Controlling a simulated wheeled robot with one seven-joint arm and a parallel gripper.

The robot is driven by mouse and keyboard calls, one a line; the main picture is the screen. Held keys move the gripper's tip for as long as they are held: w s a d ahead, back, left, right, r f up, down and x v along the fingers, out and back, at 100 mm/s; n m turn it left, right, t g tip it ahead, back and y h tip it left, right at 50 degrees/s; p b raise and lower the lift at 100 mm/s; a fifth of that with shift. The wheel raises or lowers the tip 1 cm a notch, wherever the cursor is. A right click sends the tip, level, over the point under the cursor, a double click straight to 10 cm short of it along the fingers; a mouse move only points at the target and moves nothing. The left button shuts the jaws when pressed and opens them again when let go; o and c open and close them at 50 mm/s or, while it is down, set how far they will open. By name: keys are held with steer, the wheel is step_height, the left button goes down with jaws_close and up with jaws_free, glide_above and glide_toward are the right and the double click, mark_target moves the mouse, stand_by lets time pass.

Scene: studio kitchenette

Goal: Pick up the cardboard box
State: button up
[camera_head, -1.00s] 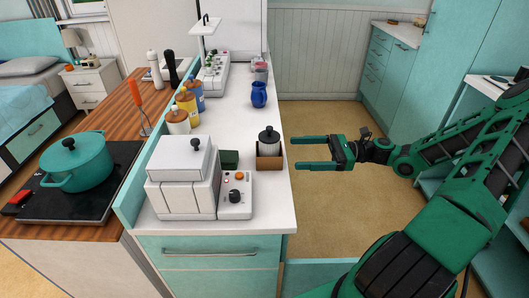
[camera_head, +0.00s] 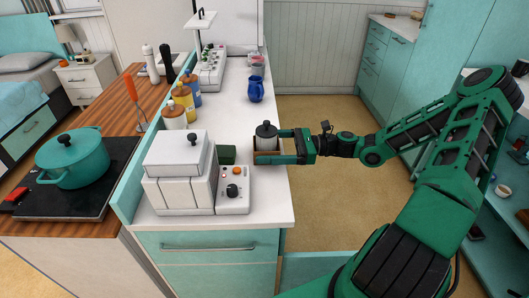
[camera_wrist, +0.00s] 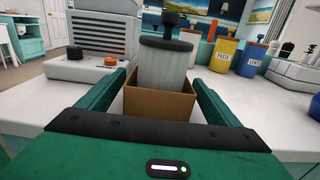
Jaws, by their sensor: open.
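The cardboard box (camera_wrist: 156,104) is small, brown and open-topped, and stands near the right edge of the white counter. A grey canister with a black knobbed lid (camera_head: 265,135) stands in it. In the wrist view the canister (camera_wrist: 165,62) rises above the box rim. My gripper (camera_head: 277,146) is open, level with the box, with one finger along each side of it. In the wrist view the fingers (camera_wrist: 160,91) flank the box, with a narrow gap showing at least on the right. The near finger hides much of the box in the head view.
A blue vase (camera_head: 256,89) and several jars (camera_head: 184,97) stand farther back. The counter beyond the box is partly clear.

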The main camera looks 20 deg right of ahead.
steer(key=c, duration=1.1)
steer(key=shift+r, duration=0.1)
